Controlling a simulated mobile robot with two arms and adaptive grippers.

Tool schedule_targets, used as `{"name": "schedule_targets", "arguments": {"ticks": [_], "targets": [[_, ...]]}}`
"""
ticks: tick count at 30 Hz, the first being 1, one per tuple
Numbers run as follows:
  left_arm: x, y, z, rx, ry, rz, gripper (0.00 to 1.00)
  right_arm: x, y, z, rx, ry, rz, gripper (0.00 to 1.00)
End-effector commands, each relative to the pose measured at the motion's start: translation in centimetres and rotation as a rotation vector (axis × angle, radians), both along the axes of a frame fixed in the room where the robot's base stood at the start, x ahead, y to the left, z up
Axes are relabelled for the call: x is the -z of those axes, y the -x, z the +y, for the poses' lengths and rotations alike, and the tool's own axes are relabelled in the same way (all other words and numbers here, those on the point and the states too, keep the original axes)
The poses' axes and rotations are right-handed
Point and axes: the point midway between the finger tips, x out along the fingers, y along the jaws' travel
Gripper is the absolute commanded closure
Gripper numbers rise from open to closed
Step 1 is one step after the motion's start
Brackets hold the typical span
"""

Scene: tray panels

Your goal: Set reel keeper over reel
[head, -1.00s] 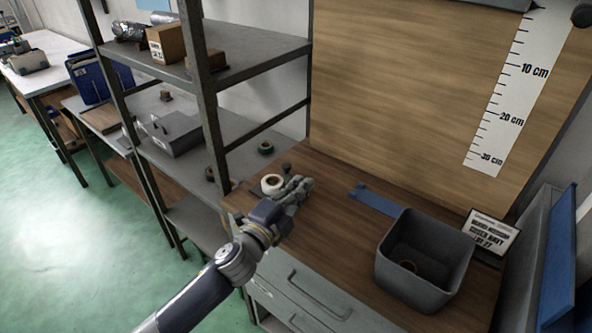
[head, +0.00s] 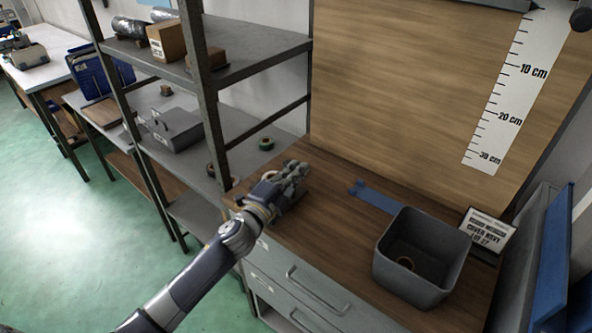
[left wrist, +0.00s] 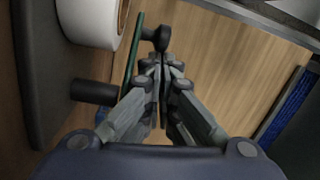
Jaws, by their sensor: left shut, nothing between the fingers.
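The white reel (left wrist: 88,22) shows at the upper left of the left wrist view, against a dark base plate (left wrist: 42,80). A short dark peg (left wrist: 93,92) sticks out below it. A thin green disc with a dark knob (left wrist: 150,34), which looks like the reel keeper, is seen nearly edge-on just right of the reel. My left gripper (left wrist: 162,62) is shut and empty, its fingertips right by the knob; contact is unclear. In the head view my left gripper (head: 296,172) is over the bench's left end and mostly hides the reel and keeper. My right gripper is not in view.
On the wooden bench (head: 330,212) lie a flat blue piece (head: 378,197), a grey bin (head: 385,262) with a tan ring inside, and a lettered sign (head: 486,232). A metal shelf rack (head: 262,53) stands close at the left. The bench middle is clear.

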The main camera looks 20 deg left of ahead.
Motion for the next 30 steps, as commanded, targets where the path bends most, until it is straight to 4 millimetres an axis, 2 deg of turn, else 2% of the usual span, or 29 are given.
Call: {"name": "schedule_targets", "arguments": {"ticks": [30], "targets": [[0.05,0.02,0.13,-0.062,0.000,-0.001,1.00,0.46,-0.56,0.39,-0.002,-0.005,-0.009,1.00]]}}
